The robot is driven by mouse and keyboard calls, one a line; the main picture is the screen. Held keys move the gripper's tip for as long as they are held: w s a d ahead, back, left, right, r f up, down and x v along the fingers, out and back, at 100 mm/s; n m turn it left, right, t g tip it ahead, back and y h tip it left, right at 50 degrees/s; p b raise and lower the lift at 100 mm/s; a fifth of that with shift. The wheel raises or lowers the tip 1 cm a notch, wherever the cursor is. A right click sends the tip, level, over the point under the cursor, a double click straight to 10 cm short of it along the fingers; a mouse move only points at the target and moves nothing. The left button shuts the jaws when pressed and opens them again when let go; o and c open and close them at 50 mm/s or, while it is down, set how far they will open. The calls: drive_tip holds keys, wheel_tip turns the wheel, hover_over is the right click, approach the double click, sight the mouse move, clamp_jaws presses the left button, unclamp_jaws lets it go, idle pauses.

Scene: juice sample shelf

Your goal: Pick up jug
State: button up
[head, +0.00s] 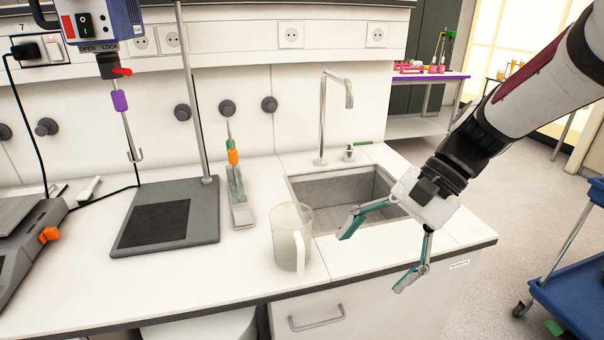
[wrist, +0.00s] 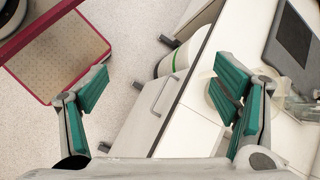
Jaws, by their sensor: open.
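A pale, translucent jug (head: 287,243) stands upright on the white counter, left of the sink and near the front edge. Its handle faces the front. My gripper (head: 374,255) is open and empty, to the right of the jug and over the sink's front side; its left finger is nearest the jug, with a gap in the picture. In the wrist view my gripper (wrist: 163,92) has its teal-padded fingers wide apart, with floor and the cabinet front between them. A pale rounded shape behind the right finger seems to be the jug, mostly hidden.
The sink (head: 345,192) with its tall tap (head: 323,115) lies behind my gripper. A stand with a dark base plate (head: 170,215) and a tube rack (head: 238,200) stand left of the jug. A blue cart (head: 575,290) is at the right.

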sight(294, 235)
drive_tip(key=w+f+m+y+b, duration=0.2)
drive_tip(key=w+f+y, duration=0.1)
drive_tip(key=w, duration=0.2)
drive_tip(key=w+f+m+y+b, duration=0.1)
drive_tip(key=w+f+m+y, duration=0.2)
drive_tip(key=w, duration=0.3)
drive_tip(key=w+f+m+t+y+b, duration=0.1)
drive_tip(key=w+f+m+y+b, duration=0.1)
drive_tip(key=w+f+m+y, duration=0.1)
drive_tip(key=shift+w+d+f+y+b, duration=0.1)
drive_tip(key=shift+w+f+y+b, duration=0.05)
drive_tip(key=shift+w+f+y, duration=0.45)
drive_tip(key=shift+w+f+y+b, duration=0.15)
drive_tip(key=shift+w+f+y, duration=0.2)
drive_tip(key=shift+w, duration=0.45)
drive_tip(key=a, duration=0.5)
drive_tip(key=s+a, duration=0.1)
drive_tip(key=a, duration=0.2)
drive_tip(key=shift+s+a+r, duration=0.1)
drive_tip(key=shift+s+a, duration=0.1)
drive_tip(key=shift+a, duration=1.15)
drive_tip(key=shift+s+a+r, duration=0.1)
drive_tip(key=shift+s+a, duration=0.1)
drive_tip(key=shift+a, duration=1.15)
drive_tip(key=c, duration=1.6)
drive_tip(key=shift+r, duration=0.15)
drive_tip(key=shift+r+p, duration=0.7)
drive_tip(key=shift+r, duration=4.1)
drive_tip(key=shift+r, duration=0.1)
